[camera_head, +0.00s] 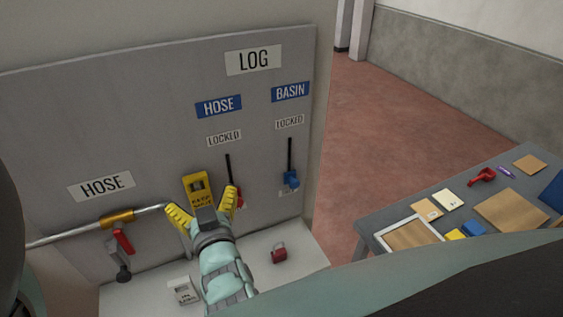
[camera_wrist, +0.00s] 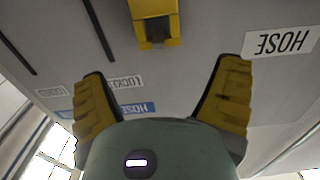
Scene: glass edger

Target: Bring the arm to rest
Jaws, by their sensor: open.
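My gripper (camera_head: 204,207) has yellow fingers and is open and empty in front of the grey panel (camera_head: 65,125). In the wrist view its two fingers (camera_wrist: 163,100) stand wide apart with nothing between them. A yellow tag or box (camera_head: 197,188) is on the panel just beyond the fingers; it also shows at the top of the wrist view (camera_wrist: 155,20). My gripper hides the lower part of that yellow thing in the head view. I cannot tell whether a finger touches it.
A pipe with a red-handled valve (camera_head: 123,241) is left of my gripper. A red tag hangs partly hidden at right, and a blue one (camera_head: 291,180) farther right. A red padlock (camera_head: 278,252) and a white card (camera_head: 184,290) lie on the ledge (camera_head: 300,245). A cluttered table (camera_head: 375,225) stands right.

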